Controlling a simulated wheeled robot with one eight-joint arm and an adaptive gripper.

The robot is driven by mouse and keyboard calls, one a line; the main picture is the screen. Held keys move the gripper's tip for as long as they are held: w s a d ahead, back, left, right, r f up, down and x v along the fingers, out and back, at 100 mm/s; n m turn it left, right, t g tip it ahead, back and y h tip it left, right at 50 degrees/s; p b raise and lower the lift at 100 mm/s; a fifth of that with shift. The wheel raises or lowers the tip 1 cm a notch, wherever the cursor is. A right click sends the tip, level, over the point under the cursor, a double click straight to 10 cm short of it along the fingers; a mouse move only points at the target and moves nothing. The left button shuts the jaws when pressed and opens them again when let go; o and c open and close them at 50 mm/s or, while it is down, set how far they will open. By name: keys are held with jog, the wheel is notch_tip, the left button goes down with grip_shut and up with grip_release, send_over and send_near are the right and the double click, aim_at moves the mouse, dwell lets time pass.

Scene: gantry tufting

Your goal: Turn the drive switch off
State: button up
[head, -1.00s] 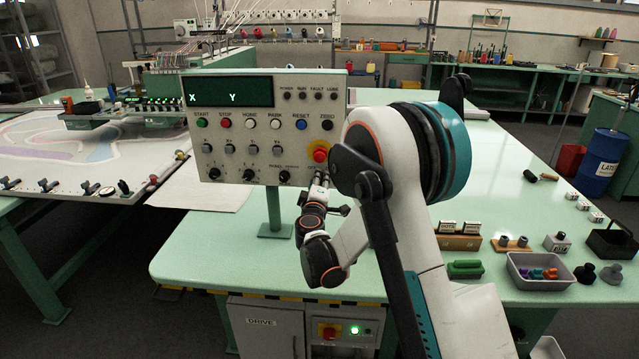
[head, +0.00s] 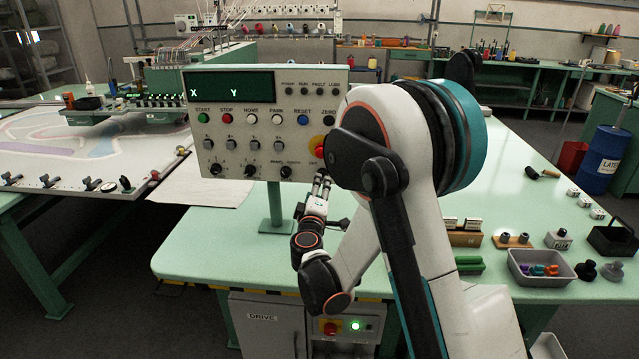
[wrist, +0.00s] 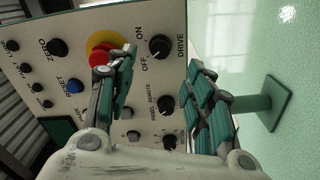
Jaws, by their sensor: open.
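The drive switch (wrist: 160,45) is a black round knob on the control panel, with ON and OFF marked beside it in the wrist view. My gripper (wrist: 160,62) is open, with one finger on each side of the knob's line in that view. Nothing is between the fingers, and I cannot tell how far off the knob is. I cannot read the knob's pointer clearly. In the head view my gripper (head: 321,182) is just below the panel's lower right corner, and my arm hides the switch there.
The control panel (head: 222,165) stands on a post on the green table (head: 215,240). A red emergency button on a yellow base (wrist: 99,56) is close beside the left finger. The panel/remote knob (wrist: 167,104) is also near. A grey tray (head: 518,272) lies at right.

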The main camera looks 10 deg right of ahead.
jog(key=shift+v, duration=2.15)
jog(key=s+d+r+m+g, duration=0.3)
jog(key=s+d+r+m, duration=0.15)
jog(key=s, duration=0.25)
jog(key=s+d+r+m+g, duration=0.3)
jog(key=s+d, duration=0.2)
jog(key=s, duration=0.3)
jog(key=s+a+f+m+g+y, duration=0.1)
jog(key=s+a+g+y, duration=0.1)
jog(key=s, duration=0.8)
jog(key=s+a+f+m+g+y, duration=0.2)
jog(key=s+a+y, duration=0.1)
jog(key=s, duration=0.8)
jog(key=shift+s+a+y, duration=0.25)
jog(key=shift+y, duration=0.05)
jog(key=shift+f, duration=0.15)
